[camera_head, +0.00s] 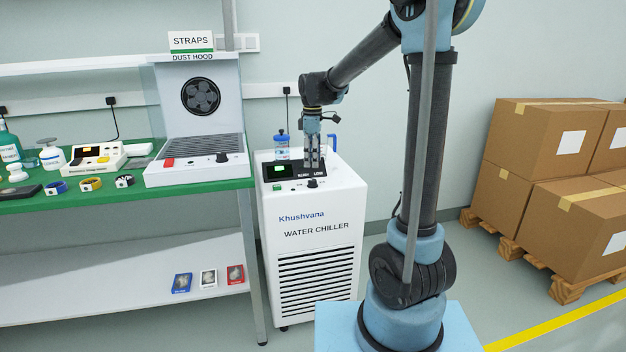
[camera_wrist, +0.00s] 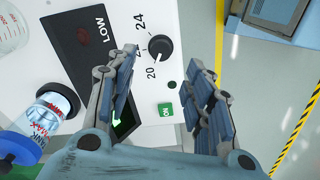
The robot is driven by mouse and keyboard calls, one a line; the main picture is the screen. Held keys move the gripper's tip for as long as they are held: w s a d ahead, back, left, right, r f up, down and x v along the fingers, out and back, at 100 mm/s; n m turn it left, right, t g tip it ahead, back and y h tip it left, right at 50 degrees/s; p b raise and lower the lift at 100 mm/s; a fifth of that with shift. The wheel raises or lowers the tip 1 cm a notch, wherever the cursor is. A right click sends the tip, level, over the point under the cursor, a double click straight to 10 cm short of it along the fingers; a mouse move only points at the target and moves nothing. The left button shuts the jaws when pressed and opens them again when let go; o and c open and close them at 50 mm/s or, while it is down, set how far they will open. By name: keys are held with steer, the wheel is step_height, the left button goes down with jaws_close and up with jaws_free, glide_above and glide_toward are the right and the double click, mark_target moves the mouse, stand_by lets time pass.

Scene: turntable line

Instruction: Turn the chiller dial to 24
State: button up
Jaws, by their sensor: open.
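The white water chiller (camera_head: 315,262) stands on the floor right of the bench. Its black dial (camera_head: 312,183) is on the top panel and also shows in the wrist view (camera_wrist: 160,47), with 20 and 24 printed beside it. A marking between them is partly hidden by a finger. A small light mark shows on the dial's lower left, nearer 20 than 24; its exact setting is hard to read. My gripper (camera_head: 313,158) points down above the chiller top. In the wrist view my gripper (camera_wrist: 162,58) is open and empty, its fingers on either side of the dial in the picture.
A blue-capped bottle (camera_head: 282,146) stands on the chiller's back left; it shows close to my gripper in the wrist view (camera_wrist: 45,118). A green ON switch (camera_wrist: 165,109) and a dark display panel (camera_wrist: 80,40) are near the dial. The dust hood (camera_head: 195,130) is left.

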mark_target(313, 180)
step_height(313, 180, down, 8)
stand_by(0.4)
steer(key=c, duration=1.1)
